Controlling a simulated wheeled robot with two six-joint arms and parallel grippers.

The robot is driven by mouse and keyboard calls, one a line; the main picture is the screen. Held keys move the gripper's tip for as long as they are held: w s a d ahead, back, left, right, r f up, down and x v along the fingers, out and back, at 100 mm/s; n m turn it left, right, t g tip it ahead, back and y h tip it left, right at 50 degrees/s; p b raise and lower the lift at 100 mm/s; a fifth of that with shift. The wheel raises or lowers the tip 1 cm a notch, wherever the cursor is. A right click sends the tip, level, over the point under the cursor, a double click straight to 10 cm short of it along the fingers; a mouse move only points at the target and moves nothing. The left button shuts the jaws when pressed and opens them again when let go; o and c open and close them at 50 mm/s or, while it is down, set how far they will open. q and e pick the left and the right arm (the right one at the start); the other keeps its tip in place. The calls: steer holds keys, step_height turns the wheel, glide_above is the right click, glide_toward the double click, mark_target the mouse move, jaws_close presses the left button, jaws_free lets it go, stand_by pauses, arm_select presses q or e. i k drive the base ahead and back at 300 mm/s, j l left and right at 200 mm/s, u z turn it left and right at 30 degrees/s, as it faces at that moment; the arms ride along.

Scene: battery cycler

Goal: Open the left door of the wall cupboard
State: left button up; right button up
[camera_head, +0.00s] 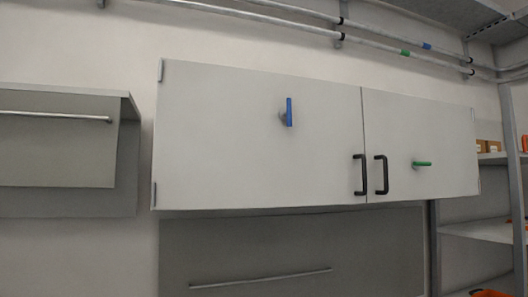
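The wall cupboard is light grey and hangs in the middle of the head view. Its left door (225,140) is wide and looks shut, with hinges at its left edge. A black bar handle (360,175) stands upright at the lower right of this door. A blue handle-like piece (289,112) sits upright on the door's upper part. The right door (430,135) also looks shut. It has its own black handle (381,175) at its left edge and a green horizontal piece (422,164). Neither of my grippers shows.
A grey panel with a metal bar (55,116) is on the wall at left. Another grey panel with a bar (260,279) is below the cupboard. Shelves (485,230) with boxes stand at right. Pipes (300,25) run above. The space before the doors looks clear.

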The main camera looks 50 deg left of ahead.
mark_target(220, 141)
steer(key=u, duration=1.45)
